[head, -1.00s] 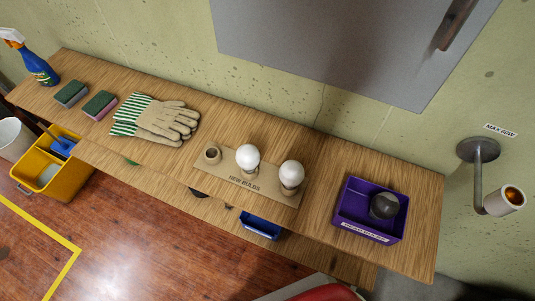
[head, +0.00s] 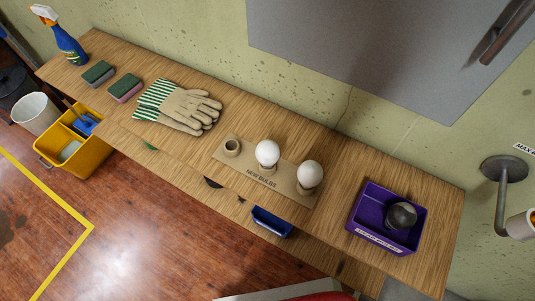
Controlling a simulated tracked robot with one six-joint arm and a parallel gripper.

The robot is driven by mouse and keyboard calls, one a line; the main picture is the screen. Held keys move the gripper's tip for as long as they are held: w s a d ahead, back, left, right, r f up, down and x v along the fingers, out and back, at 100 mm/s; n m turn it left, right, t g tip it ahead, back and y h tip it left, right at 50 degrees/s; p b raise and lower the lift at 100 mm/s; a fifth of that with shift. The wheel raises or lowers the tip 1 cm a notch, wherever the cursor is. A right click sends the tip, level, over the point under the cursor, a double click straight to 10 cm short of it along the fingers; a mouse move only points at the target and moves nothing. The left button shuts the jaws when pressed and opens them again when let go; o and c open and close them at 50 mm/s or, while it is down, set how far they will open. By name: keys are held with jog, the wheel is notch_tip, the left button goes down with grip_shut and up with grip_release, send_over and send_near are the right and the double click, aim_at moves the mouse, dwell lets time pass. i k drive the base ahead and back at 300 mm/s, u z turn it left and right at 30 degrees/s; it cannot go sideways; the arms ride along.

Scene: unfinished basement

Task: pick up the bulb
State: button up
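Two white bulbs stand upright in a beige cardboard holder marked "NEW BULBS" (head: 262,181) on the wooden shelf: one in the middle place (head: 267,153) and one in the right place (head: 310,174). The holder's left place (head: 232,147) is an empty round cup. A dark grey bulb (head: 401,215) lies in a purple tray (head: 364,231) with a label on its front, to the right of the holder. A wall lamp socket (head: 520,224) shows at the right edge, partly cut off. My gripper is not in view.
Striped work gloves (head: 180,105), two sponges (head: 125,88) and a spray bottle (head: 62,38) lie or stand along the shelf to the left. A grey cabinet (head: 380,50) hangs above. A yellow bucket (head: 75,150) and a white bin (head: 35,113) stand on the floor.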

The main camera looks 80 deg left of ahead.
aim_at(268, 152)
jog(key=u, duration=0.05)
jog(key=k, duration=1.75)
jog(key=u, duration=2.15)
jog(key=i, duration=0.95)
